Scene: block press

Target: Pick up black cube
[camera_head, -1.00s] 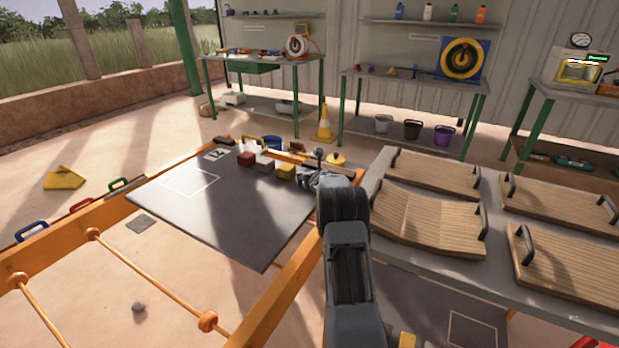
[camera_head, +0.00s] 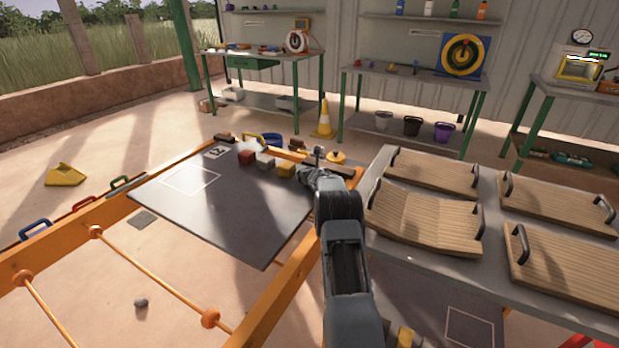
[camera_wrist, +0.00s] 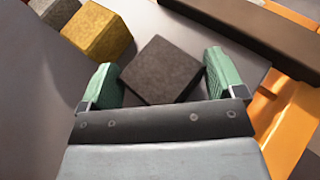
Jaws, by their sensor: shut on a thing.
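The black cube (camera_wrist: 160,70) shows in the wrist view between my gripper's two green fingers. My gripper (camera_wrist: 160,80) is shut on it, with the cube turned corner-on to the picture. In the head view my gripper is over the right edge of the dark table (camera_head: 225,215), mostly behind my own wrist. The cube cannot be made out there.
A yellow cube (camera_wrist: 97,33) lies just left of my gripper, with a grey cube (camera_head: 265,162) and a red cube (camera_head: 246,157) further left. A dark bar (camera_wrist: 245,25) runs along the far edge. Wooden boards (camera_head: 425,215) stand to the right.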

